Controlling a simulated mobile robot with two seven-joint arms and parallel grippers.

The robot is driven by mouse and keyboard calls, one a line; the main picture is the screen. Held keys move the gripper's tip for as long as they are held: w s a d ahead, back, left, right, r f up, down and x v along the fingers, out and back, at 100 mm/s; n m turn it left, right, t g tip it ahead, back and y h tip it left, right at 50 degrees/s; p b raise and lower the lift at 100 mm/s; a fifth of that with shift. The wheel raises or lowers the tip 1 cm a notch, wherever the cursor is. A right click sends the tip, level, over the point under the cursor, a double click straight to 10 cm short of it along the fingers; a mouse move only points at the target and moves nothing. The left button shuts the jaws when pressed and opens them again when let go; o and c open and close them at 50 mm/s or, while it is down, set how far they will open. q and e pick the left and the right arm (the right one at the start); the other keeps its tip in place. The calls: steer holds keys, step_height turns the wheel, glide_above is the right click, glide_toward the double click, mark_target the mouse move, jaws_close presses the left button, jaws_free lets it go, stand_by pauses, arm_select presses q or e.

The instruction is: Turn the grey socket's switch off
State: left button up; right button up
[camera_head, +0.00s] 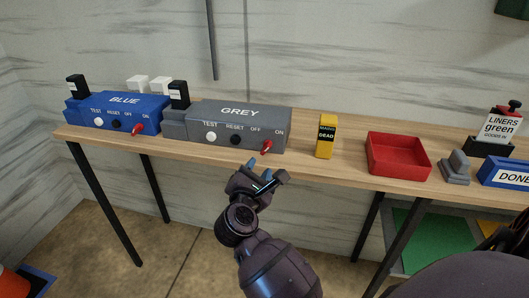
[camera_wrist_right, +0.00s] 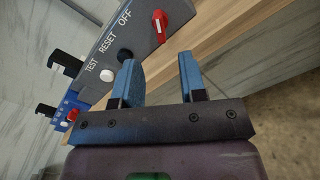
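The grey socket (camera_head: 225,118) stands on the wooden table, with a white TEST button, a black RESET button and a red switch lever (camera_head: 267,146) below the OFF and ON labels. The red switch also shows in the right wrist view (camera_wrist_right: 160,25), beyond my fingertips. Which way the lever is set is hard to tell. My left gripper is not in view.
The blue socket (camera_head: 118,108), with its own red switch, stands left of the grey one. A yellow tester (camera_head: 326,136), a red tray (camera_head: 398,155) and a grey block (camera_head: 455,168) stand to the right. The table's front edge (camera_head: 210,158) lies behind my right gripper.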

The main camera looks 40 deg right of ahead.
mark_target(265, 151)
steer(key=x, duration=0.7)
steer(key=shift+w+d, duration=0.25)
steer(key=shift+c, duration=0.3)
jaws_close()
